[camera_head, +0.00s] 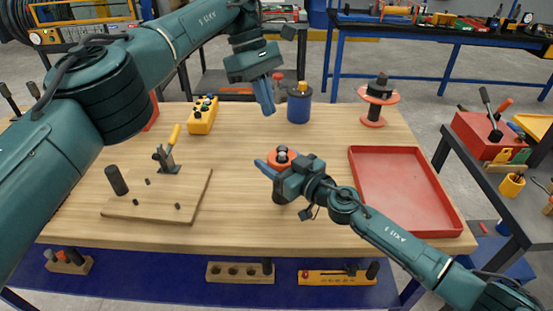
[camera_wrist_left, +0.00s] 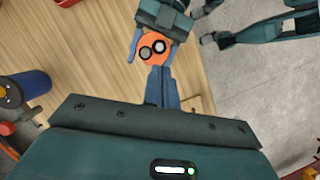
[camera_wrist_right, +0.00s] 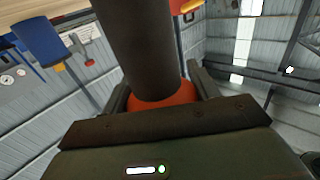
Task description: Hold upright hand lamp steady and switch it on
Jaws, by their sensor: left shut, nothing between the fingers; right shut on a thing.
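The hand lamp has an orange head (camera_head: 282,155) and a dark body (camera_head: 279,195), and it stands about upright above the middle of the table. My right gripper (camera_head: 276,166) is shut on it. In the right wrist view the dark body (camera_wrist_right: 140,45) rises between the fingers, with orange (camera_wrist_right: 165,103) at its near end. In the left wrist view the lamp's orange face (camera_wrist_left: 153,60) shows one dark and one pale round part. My left gripper (camera_head: 269,111) is shut and empty above the lamp, its fingertips (camera_wrist_left: 160,72) pointing at the face; contact cannot be told.
A blue canister (camera_head: 299,106) stands behind the lamp. A yellow box (camera_head: 202,116) and a board with a toggle clamp (camera_head: 140,208) are to the left. A red tray (camera_head: 452,222) and an orange spool (camera_head: 373,120) are to the right. The wooden table (camera_head: 235,185) is bare around the lamp.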

